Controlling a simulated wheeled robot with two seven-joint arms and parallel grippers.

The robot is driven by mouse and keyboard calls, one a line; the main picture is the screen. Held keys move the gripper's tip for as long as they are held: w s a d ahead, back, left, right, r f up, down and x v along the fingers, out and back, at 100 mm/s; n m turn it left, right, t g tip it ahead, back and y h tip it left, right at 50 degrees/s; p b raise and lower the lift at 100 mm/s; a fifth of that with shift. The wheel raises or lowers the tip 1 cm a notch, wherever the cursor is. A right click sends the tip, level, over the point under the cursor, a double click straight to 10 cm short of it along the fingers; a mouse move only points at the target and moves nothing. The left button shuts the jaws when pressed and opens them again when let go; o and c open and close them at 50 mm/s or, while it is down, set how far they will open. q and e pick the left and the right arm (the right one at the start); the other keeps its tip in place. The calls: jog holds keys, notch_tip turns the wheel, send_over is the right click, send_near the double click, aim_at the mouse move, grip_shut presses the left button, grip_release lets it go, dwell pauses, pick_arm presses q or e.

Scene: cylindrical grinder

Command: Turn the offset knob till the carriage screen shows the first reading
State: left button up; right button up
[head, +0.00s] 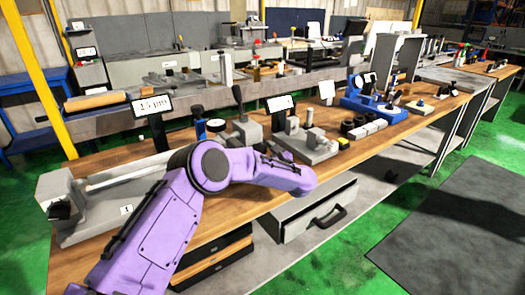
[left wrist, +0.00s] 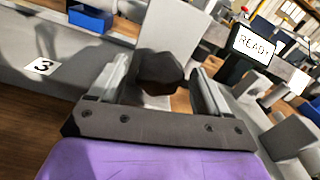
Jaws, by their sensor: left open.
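My left gripper (left wrist: 161,72) is open in the left wrist view, with one finger on each side of a dark faceted knob (left wrist: 160,70). A gap shows on both sides of the knob, and I cannot tell how deep it sits between the fingers. A pale block (left wrist: 175,32) stands behind the knob. A small screen (left wrist: 254,45) at the upper right appears to read READY. My right gripper is out of sight.
A grey block with a round bar (head: 130,174) lies at the bench's left. A grey fixture (head: 318,150) and a blue device (head: 372,102) stand to the right of my gripper. An open drawer (head: 310,212) sticks out below. A label marked 3 (left wrist: 40,66) lies at left.

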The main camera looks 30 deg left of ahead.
pick_arm(q)
jog(key=c, duration=1.1)
jog(key=shift+o, duration=0.3)
